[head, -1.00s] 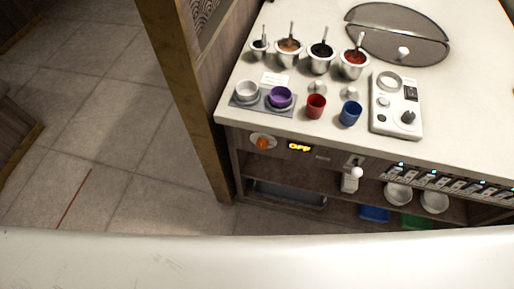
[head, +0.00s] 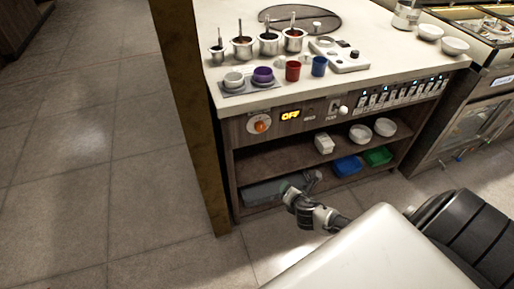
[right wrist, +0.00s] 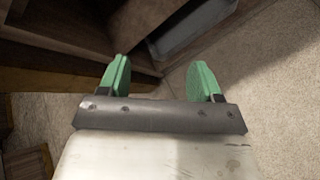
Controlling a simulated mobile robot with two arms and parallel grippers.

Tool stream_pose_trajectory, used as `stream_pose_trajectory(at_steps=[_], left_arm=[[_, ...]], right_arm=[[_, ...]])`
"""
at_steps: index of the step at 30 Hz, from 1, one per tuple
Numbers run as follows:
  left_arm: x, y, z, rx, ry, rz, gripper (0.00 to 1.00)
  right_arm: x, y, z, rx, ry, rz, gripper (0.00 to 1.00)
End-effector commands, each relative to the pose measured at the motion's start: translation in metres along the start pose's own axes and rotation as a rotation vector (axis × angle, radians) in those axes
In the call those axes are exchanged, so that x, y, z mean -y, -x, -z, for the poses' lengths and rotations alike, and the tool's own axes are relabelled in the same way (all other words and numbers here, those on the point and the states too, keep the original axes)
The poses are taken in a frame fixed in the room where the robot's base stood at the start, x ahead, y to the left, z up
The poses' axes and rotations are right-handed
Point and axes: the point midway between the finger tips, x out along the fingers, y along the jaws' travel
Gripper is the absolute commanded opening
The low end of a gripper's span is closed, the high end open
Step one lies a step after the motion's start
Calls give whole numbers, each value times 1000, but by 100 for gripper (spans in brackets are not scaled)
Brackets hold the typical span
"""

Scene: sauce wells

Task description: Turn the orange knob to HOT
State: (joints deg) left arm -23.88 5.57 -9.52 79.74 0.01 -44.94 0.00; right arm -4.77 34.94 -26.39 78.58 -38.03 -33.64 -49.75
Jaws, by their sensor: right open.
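The orange knob (head: 260,126) sits on a round pale dial plate at the left end of the counter's front panel. The lit display (head: 290,115) beside it reads OFF. My right gripper (right wrist: 160,78) is open and empty, its two green fingers apart in the right wrist view. In the head view my right arm reaches in low, with the gripper in front of the bottom shelf, below and to the right of the knob and apart from it. The knob does not show in the right wrist view. My left gripper is not in view.
A wooden post (head: 190,110) stands just left of the counter (head: 350,85). Several cups and sauce pots stand on top. A white lever (head: 343,110) and a row of switches (head: 400,93) are right of the display. Shelves below hold bowls and trays. Floor at left is clear.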

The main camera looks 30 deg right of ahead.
Motion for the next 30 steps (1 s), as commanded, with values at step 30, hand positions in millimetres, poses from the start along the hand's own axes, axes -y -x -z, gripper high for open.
stream_pose_trajectory(at_steps=[30], left_arm=[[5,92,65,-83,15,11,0]], right_arm=[[-195,-24,-117,549,900,-358,64]])
